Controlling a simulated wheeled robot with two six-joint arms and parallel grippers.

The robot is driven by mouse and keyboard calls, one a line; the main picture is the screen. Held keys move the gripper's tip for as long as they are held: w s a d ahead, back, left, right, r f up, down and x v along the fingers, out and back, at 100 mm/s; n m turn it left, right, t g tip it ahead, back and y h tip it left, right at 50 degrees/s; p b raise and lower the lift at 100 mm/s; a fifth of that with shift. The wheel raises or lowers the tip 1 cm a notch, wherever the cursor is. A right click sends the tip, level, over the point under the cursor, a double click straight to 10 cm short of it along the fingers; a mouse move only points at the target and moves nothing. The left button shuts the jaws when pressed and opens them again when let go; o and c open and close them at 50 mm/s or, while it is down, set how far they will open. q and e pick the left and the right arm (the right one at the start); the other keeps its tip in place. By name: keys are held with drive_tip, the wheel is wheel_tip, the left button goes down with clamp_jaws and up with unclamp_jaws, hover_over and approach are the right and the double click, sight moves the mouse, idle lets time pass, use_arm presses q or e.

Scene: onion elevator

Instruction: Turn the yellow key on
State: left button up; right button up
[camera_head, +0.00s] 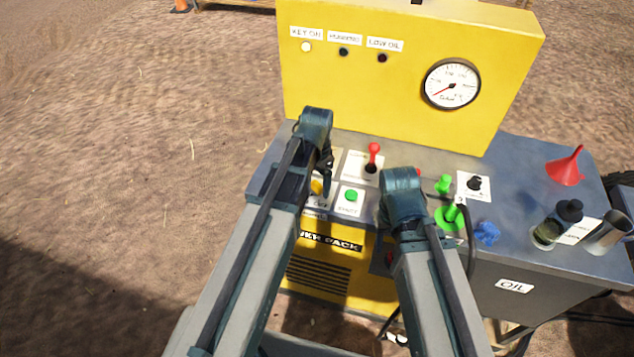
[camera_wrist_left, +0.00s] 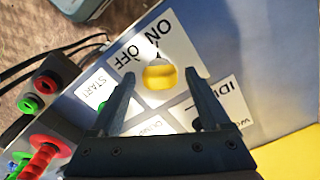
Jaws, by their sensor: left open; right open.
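The yellow key (camera_wrist_left: 160,76) sits on a white plate marked ON and OFF (camera_wrist_left: 172,48). In the left wrist view it lies between the spread fingers of my left gripper (camera_wrist_left: 161,76), with space on both sides. In the head view the key (camera_head: 317,187) is partly hidden by my left gripper (camera_head: 326,178), which is open above it. The KEY ON lamp (camera_head: 306,47) looks bright. I cannot tell exactly which mark the key points to. My right gripper (camera_head: 412,229) is over the panel's right part, its fingers mostly hidden by its arm.
A green button (camera_head: 351,195) and a red-handled lever (camera_head: 373,157) stand right of the key. The tall yellow panel (camera_head: 400,110) with a gauge (camera_head: 452,85) rises behind. Green valves (camera_head: 451,217), a red funnel (camera_head: 565,165) and an oil filler lie further right.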

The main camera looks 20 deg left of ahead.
sight(317, 183)
use_arm(q)
wheel_tip(317, 183, up, 14)
drive_tip(key=p, duration=1.3)
drive_tip(key=shift+p, duration=0.4)
drive_tip(key=shift+f, duration=0.1)
drive_tip(key=s+d+f+n+y+b, duration=0.1)
drive_tip(key=s+d+f+n+b, duration=0.1)
drive_tip(key=s+d, duration=0.8)
drive_tip(key=s, duration=0.4)
drive_tip(key=shift+n, duration=0.4)
